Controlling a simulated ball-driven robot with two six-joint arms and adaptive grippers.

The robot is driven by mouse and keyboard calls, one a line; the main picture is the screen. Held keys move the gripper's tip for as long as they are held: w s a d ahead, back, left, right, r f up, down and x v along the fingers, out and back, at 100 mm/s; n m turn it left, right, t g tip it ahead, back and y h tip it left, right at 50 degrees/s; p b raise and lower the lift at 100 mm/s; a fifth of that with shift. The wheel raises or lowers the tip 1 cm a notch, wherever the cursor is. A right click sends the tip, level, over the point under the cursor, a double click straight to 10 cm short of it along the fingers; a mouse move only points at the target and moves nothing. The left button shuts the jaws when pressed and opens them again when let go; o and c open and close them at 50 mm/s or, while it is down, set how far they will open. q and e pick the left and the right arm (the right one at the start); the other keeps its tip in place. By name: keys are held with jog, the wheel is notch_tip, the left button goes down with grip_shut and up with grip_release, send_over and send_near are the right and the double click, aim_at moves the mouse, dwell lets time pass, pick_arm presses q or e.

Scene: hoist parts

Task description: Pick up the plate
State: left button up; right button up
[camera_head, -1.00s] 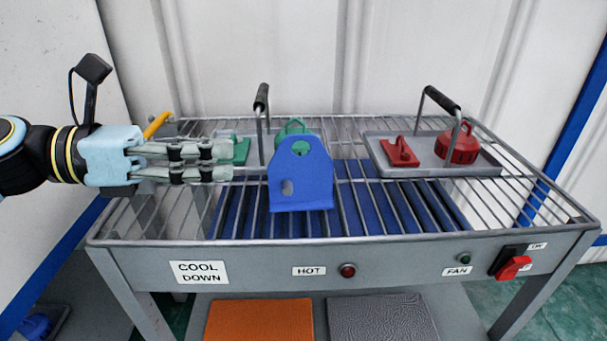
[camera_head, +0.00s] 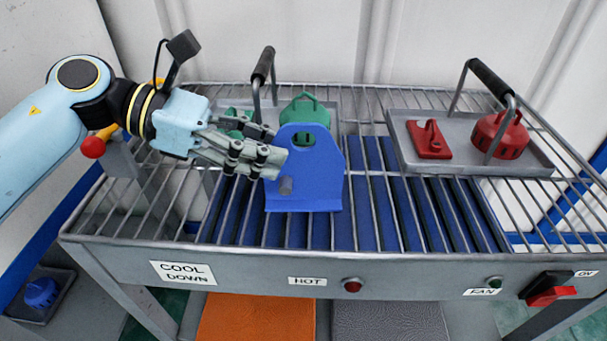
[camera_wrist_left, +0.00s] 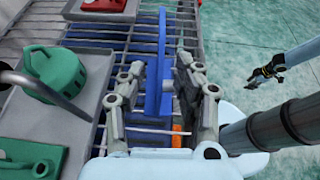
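In the left wrist view the plate (camera_wrist_left: 158,78) shows nearly edge-on. My left gripper (camera_head: 270,155) is at the plate's left edge, pointing right and slightly down. In the left wrist view its fingers (camera_wrist_left: 160,82) are open on either side of the plate, with gaps visible. My right gripper (camera_wrist_left: 266,72) is small and far off above the floor in the left wrist view; its finger state is unclear.
A grey tray with a green lidded part (camera_head: 305,110) and a black-gripped handle (camera_head: 263,66) stands close behind the plate. Another tray (camera_head: 470,160) with red parts is at the right. The rack's front panel (camera_head: 235,268) carries a red switch lever (camera_head: 552,296).

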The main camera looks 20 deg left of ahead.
aim_at(303, 160)
pick_arm(q)
jog(key=shift+w+d+f, duration=0.1)
jog(key=shift+d, duration=0.15)
jog(key=p+x, duration=0.1)
jog(key=x, duration=0.3)
jog(key=shift+d, duration=0.15)
jog(key=shift+w+d+f, duration=0.1)
jog(key=shift+d+f, duration=0.05)
jog(key=shift+f, duration=0.05)
jog(key=shift+c, duration=0.7)
grip_shut()
pick_arm(e)
jog(key=shift+w+r, duration=0.5)
jog(key=shift+w, duration=0.35)
pick_arm(q)
jog(key=shift+r, duration=0.1)
